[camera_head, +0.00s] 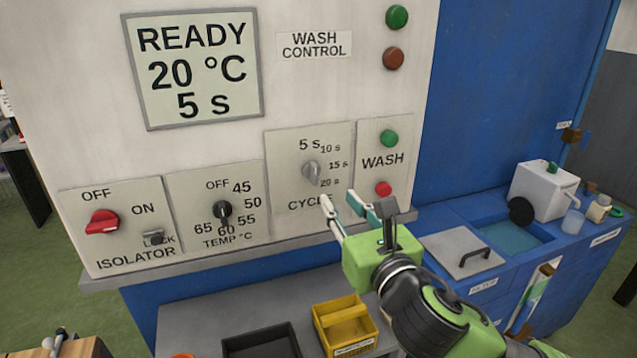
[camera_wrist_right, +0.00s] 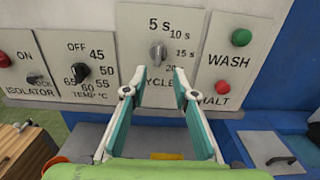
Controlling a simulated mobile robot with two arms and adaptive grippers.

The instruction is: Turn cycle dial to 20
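The grey cycle dial (camera_head: 311,172) sits on the cycle plate (camera_head: 283,150) of the white panel, with marks 5 s, 10 s, 15 s and 20 s around its right side. It also shows in the right wrist view (camera_wrist_right: 158,52), where its pointer looks turned up towards 5 s. The display (camera_head: 195,70) reads READY, 20 °C, 5 s. My right gripper (camera_head: 342,203) is open and empty, just below and right of the dial, apart from it. In the right wrist view its fingers (camera_wrist_right: 158,82) stand apart below the dial. My left gripper is not in view.
Left of the dial are the temperature dial (camera_head: 222,209) and red isolator switch (camera_head: 102,222). Right of it are the green (camera_head: 389,138) and red (camera_head: 383,188) wash buttons, close to my right gripper. A ledge (camera_head: 240,247) runs below the panel. A yellow caddy (camera_head: 343,325) stands underneath.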

